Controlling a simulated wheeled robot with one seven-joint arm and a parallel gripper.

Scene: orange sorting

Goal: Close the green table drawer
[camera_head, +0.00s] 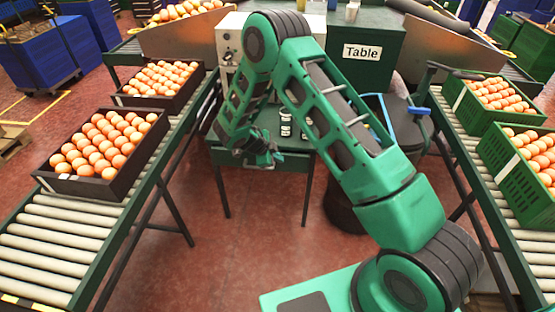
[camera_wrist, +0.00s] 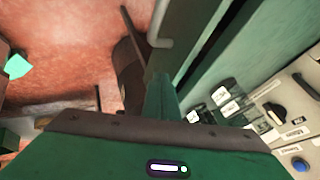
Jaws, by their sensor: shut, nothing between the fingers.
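The green table (camera_head: 293,160) stands in the middle of the head view, beyond my arm. Its front is partly hidden by my arm and gripper. My gripper (camera_head: 268,160) is low at the table's front edge. In the wrist view a green panel (camera_wrist: 188,38), which looks like the drawer front, carries a pale bent handle (camera_wrist: 160,26). A dark gap runs beside the panel; I cannot tell how far the drawer is open. My gripper (camera_wrist: 161,95) is shut and empty, pointing close to the panel; contact is unclear.
Small dark jars with white labels (camera_wrist: 228,100) sit on the tabletop by a control box (camera_wrist: 290,115). Roller conveyors with orange crates (camera_head: 105,150) flank the left, and green crates (camera_head: 520,165) the right. A dark chair (camera_head: 405,118) stands right of the table. Red floor lies between.

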